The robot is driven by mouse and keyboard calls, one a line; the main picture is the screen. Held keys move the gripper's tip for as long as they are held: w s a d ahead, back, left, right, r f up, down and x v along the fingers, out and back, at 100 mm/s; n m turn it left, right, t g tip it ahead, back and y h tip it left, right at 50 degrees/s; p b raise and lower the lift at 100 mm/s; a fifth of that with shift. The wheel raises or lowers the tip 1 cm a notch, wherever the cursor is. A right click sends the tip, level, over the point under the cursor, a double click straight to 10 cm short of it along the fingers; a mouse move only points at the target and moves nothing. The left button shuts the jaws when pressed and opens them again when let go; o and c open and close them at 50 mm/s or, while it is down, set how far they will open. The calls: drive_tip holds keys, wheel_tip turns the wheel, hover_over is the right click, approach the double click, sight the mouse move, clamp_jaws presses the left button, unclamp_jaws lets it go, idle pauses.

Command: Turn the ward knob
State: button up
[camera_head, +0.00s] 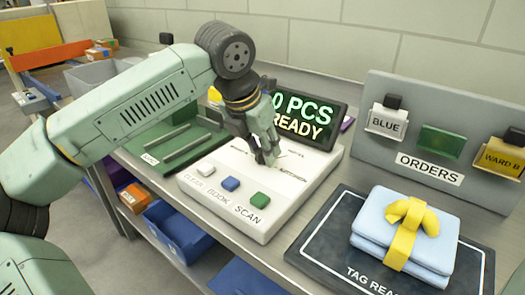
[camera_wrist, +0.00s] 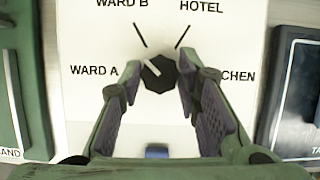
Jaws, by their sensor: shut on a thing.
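The ward knob (camera_wrist: 158,73) is black and many-sided, with a white pointer line slanting to the upper left, between the WARD A and WARD B labels. It sits on a white console (camera_wrist: 200,130), also in the head view (camera_head: 250,222). HOTEL is at upper right; the right-hand label is partly hidden and ends in "CHEN". My gripper (camera_wrist: 158,80) has one finger on each side of the knob and is shut on it. In the head view my gripper (camera_head: 268,155) is down at the console's top face and hides the knob.
The console has white, blue and green buttons (camera_head: 259,200) in front and a display (camera_head: 305,118) reading "0 PCS READY" behind. A dark tag reader mat (camera_head: 325,245) with folded blue cloth (camera_head: 400,250) is right. A green tray (camera_head: 165,150) is left. An ORDERS panel (camera_head: 440,105) stands behind.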

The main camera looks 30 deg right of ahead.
drive_tip(key=shift+m+g, duration=0.6)
drive_tip(key=shift+m, duration=0.9)
drive_tip(key=o, duration=1.1)
drive_tip(key=shift+o, duration=0.2)
drive_tip(key=v, duration=1.2)
drive_tip(key=shift+a, duration=0.15)
drive_tip(key=shift+w, duration=0.1)
